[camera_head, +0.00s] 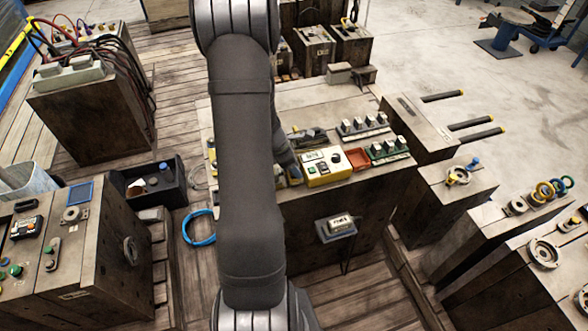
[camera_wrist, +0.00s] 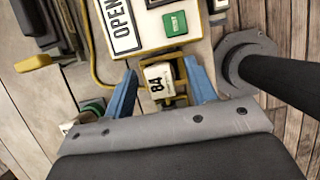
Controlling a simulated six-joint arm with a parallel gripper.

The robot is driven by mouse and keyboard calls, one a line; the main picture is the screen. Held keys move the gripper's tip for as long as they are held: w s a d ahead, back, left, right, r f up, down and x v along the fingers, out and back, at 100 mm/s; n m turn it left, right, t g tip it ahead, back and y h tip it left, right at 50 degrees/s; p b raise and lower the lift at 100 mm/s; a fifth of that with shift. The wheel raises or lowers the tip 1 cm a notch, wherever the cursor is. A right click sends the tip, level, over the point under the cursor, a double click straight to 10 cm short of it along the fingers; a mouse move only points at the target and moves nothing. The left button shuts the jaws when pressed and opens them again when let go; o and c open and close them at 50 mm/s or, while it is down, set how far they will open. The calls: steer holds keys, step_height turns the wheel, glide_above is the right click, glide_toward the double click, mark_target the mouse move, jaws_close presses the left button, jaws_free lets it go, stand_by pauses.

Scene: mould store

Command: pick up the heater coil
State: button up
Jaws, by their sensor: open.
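In the wrist view my gripper (camera_wrist: 161,68) is open, with one blue finger on each side of a small cream block marked 84 (camera_wrist: 159,77). The block has yellow and brown parts around it. I see a finger on either side, but cannot tell whether either touches it. I cannot tell for sure whether this block is the heater coil. In the head view my arm hides most of this spot, beside a yellow control box (camera_head: 326,166) on the wooden bench (camera_head: 300,205).
Beside the yellow box are a red tray (camera_head: 359,158) and rows of white-topped parts (camera_head: 388,149). A black bin (camera_head: 150,188) stands left, with a blue ring (camera_head: 199,227) near it. Wooden blocks (camera_head: 459,190) with fittings stand right. Open concrete floor (camera_head: 420,45) lies behind.

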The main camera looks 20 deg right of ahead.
steer(key=shift+d+f, duration=0.15)
steer(key=shift+f, duration=0.1)
steer(key=shift+c, duration=0.4)
jaws_close()
steer(key=shift+r, duration=0.15)
